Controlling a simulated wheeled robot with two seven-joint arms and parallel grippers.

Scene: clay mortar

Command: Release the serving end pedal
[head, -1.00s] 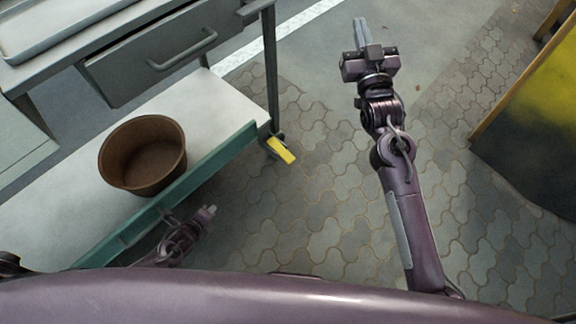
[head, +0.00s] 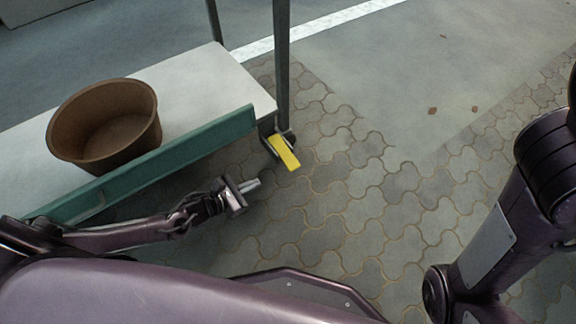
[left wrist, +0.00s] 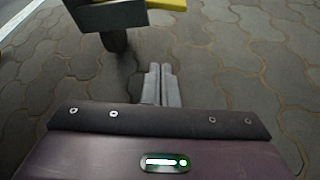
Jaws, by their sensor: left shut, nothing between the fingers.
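The yellow pedal (head: 284,153) sits on the caster at the foot of the cart's near right leg, low over the paving. In the left wrist view the pedal (left wrist: 166,4) shows at the top edge, partly cut off, with a grey caster bracket (left wrist: 112,16) and dark wheel under it. My left gripper (head: 254,184) is shut and empty, to the lower left of the pedal and apart from it. Its two fingers (left wrist: 161,84) lie side by side in the left wrist view, below the caster. My right gripper is out of view; only its arm shows at the right.
The cart's lower shelf (head: 200,85) holds a brown pot (head: 105,125) and has a green front rail (head: 170,155). A cart leg (head: 281,70) rises above the caster. Paving (head: 370,200) to the right of the caster is clear.

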